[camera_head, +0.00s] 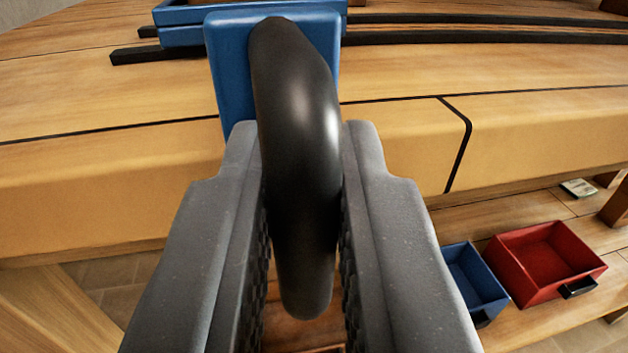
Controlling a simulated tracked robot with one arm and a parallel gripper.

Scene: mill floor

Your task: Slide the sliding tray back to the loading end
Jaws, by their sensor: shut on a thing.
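The sliding tray (180,36) is blue and shows only in part at the top of the head view. Its blue front plate (228,75) carries a thick black curved handle (298,110). My gripper (302,230) is shut on this handle, with one grey finger on each side of it. The tray sits at the dark rails (480,37), near their left end. The handle and my fingers hide part of the plate and the table edge. Most of the tray lies outside the picture.
The wooden table (100,165) has thin black lines on its top. On a lower wooden shelf at the right stand a blue bin (480,283) and a red bin (545,260). A small pale item (578,188) lies behind them. The rails to the right look clear.

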